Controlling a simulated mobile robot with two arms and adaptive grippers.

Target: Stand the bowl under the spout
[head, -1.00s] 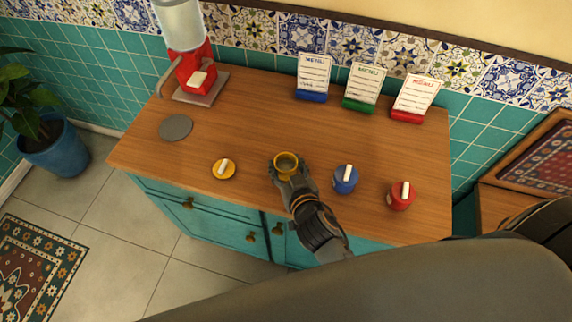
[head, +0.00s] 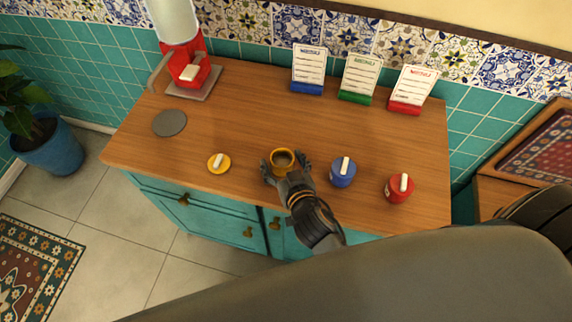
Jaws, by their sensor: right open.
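A small round yellow open vessel (head: 282,160), the only bowl-like thing I see, stands on the wooden counter near its front edge. My right gripper (head: 285,165) is at it from the front, open, with a finger on either side. I cannot tell whether the fingers touch it. A red dispenser (head: 188,66) with a pale clear top stands at the back left on a grey square base (head: 205,90). A grey curved part, perhaps the spout, sticks out on its left (head: 158,68). My left gripper is not in view.
A yellow lid (head: 226,165) with a white handle lies left of the vessel. Lidded blue (head: 342,178) and red (head: 396,192) pots stand to its right. A grey disc (head: 170,123) lies at the left. Three cards (head: 309,66) stand along the back. Mid-counter is clear.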

